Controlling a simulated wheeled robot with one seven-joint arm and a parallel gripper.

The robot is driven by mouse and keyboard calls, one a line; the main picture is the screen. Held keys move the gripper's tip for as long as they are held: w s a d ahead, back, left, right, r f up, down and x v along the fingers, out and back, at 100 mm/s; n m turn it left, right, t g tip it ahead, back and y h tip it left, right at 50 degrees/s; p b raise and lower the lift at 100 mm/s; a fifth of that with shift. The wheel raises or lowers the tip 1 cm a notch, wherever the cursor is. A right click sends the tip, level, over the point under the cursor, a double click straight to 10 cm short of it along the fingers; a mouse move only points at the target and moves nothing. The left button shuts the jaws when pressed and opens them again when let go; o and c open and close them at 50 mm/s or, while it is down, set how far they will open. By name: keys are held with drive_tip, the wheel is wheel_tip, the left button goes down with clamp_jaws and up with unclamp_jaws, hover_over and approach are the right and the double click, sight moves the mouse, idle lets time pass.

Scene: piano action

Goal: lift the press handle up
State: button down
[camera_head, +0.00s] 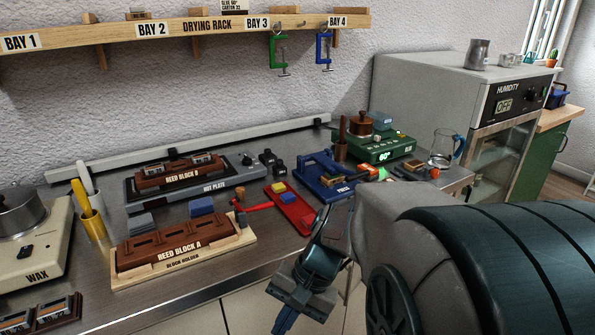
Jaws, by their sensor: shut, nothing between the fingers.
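The blue press (311,184) stands on the steel bench right of the middle, with lettering on its front edge. A small item with green and orange parts (376,174) is at its right side. A brown upright rod (341,138) stands behind it; I cannot tell whether it belongs to the press. Which part is the press handle is not clear at this size, and my arm covers some of the press's right front. My gripper (283,321) is shut and empty, in front of and below the bench edge, pointing down, well apart from the press.
A red tray (290,207) with blue and yellow blocks lies left of the press. The hot plate (205,188), Reed Block A holder (238,240) and wax pot (20,212) are further left. A green scale (378,148) and glass jug (441,150) stand behind right. The humidity cabinet (420,88) bounds the right.

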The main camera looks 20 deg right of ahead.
drive_tip(key=w+d+r+m+t+y, duration=0.1)
drive_tip(key=w+d+m+t, duration=0.2)
drive_tip(key=d+m, duration=0.1)
drive_tip(key=w+d+r+m+t+y, duration=0.1)
drive_tip(key=w+d+m+t+y, duration=0.1)
drive_tip(key=m, duration=0.4)
drive_tip(key=w+d+r+m+t+y+p, duration=0.1)
drive_tip(key=w+d+r+m+t+y, duration=0.1)
drive_tip(key=w+d+m+t, duration=0.2)
drive_tip(key=shift+d+m+t, duration=0.7)
drive_tip(key=shift+d+t, duration=0.2)
drive_tip(key=shift+d, duration=0.15)
drive_tip(key=s+d+m+t+h, duration=0.3)
drive_tip(key=d+m+t+h, duration=0.5)
drive_tip(key=d, duration=1.1)
drive_tip(key=m+h, duration=0.1)
drive_tip(key=m, duration=0.2)
drive_tip(key=shift+r+t, duration=0.3)
drive_tip(key=shift+r, duration=0.1)
